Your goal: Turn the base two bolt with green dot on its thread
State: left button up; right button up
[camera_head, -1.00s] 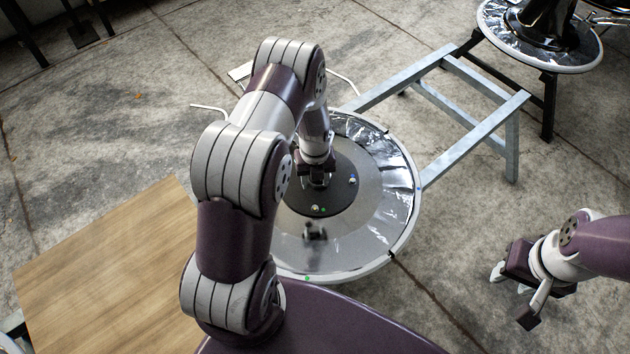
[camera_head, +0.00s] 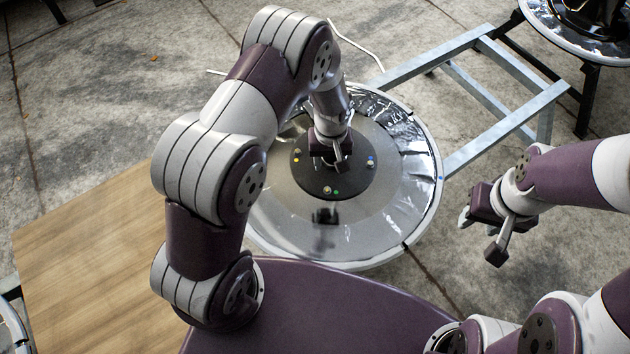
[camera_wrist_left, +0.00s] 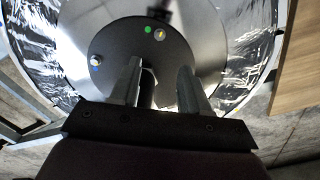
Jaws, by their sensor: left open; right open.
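The chair base (camera_head: 415,205) is a round, shiny metal disc with a dark round plate (camera_head: 305,170) at its middle. A small bolt (camera_head: 327,190) with a green dot beside it sits near the plate's front edge. In the left wrist view this bolt (camera_wrist_left: 160,35) and the green dot (camera_wrist_left: 148,29) are beyond the fingertips. Another bolt (camera_wrist_left: 97,59) has a blue dot beside it. My left gripper (camera_head: 340,168) is open above the plate, behind the green-dot bolt and apart from it. My right gripper (camera_head: 478,238) is open and empty, right of the base.
A grey metal frame (camera_head: 500,120) stands behind and right of the base. Another round base (camera_head: 590,45) is at the top right. A wooden board (camera_head: 90,255) lies at the left. Concrete floor is free between the base and my right gripper.

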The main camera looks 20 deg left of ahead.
aim_at(327, 189)
pick_arm(q)
notch_tip(327, 189, down, 13)
jog(key=b, duration=0.4)
jog(key=shift+r, duration=0.2)
grip_shut()
